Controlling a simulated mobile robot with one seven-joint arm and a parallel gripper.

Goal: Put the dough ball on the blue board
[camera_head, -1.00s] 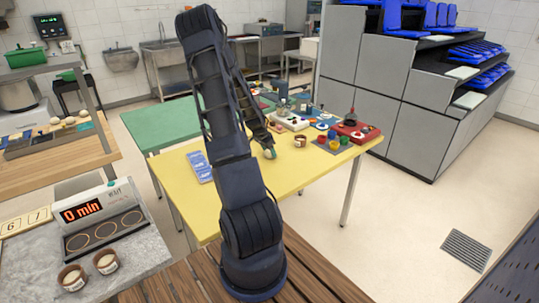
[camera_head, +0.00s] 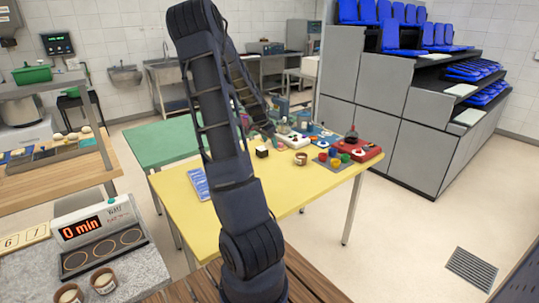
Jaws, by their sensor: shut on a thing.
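My gripper (camera_head: 273,139) hangs small and partly dark at the end of my arm, over the far part of the yellow table (camera_head: 225,215). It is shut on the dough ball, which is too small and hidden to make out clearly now. A dark cube (camera_head: 262,152) stands on the table just below and left of my gripper. A flat blue thing (camera_head: 323,137), perhaps the blue board, lies right of my gripper among the coloured items. Another flat blue and white thing (camera_head: 198,184) lies at the table's left edge, partly behind my arm.
A red box (camera_head: 362,150), a small brown cup (camera_head: 301,158) and several coloured cups (camera_head: 334,156) crowd the table's right. A green table (camera_head: 160,146) stands behind. Several pale balls (camera_head: 73,136) lie on the wooden counter at left. The yellow table's front is clear.

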